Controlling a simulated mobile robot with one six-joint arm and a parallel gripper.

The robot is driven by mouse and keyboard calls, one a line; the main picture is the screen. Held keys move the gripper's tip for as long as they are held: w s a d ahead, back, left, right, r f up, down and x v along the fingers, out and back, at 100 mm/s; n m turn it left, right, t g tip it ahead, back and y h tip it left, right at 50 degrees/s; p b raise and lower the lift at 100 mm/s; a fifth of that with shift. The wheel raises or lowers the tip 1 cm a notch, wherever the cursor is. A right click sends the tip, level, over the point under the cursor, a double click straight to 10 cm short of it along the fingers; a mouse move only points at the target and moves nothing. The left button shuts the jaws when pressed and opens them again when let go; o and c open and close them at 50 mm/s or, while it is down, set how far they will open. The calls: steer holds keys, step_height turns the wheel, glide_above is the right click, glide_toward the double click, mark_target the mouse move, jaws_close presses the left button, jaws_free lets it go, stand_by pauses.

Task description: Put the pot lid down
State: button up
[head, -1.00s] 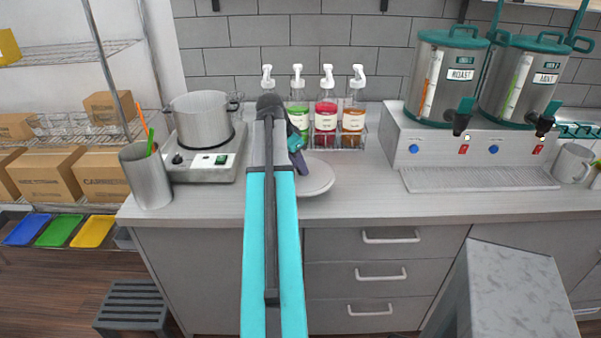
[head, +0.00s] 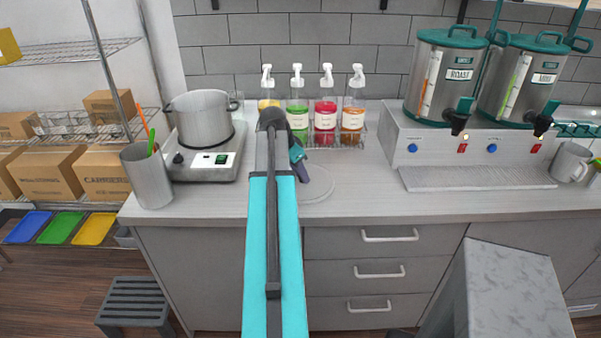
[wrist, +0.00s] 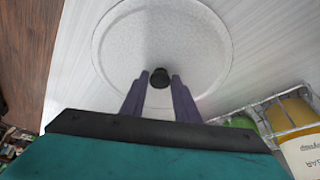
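The pot lid (wrist: 115,55) is a pale round disc with a dark knob (wrist: 160,78). In the wrist view the knob sits between the two purple fingertips of my gripper (wrist: 160,76), which appear closed on its sides. In the head view my gripper (head: 300,165) is over the counter, right of the hot plate, and the lid (head: 322,188) shows as a faint flat disc at or very near the counter surface. My arm hides part of the lid. The pot (head: 203,120) stands uncovered on the hot plate (head: 215,165).
Several pump bottles (head: 325,115) stand in a wire rack behind the lid. Two drink dispensers (head: 445,80) stand at right. The counter (head: 365,200) right of the lid is clear.

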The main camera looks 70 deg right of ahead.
steer(key=o, duration=0.3)
steer(key=shift+r, duration=0.2)
steer(key=b+v, duration=0.2)
steer(key=v, duration=1)
steer(key=shift+b, duration=0.3)
steer(key=shift+d, duration=0.1)
stand_by(0.6)
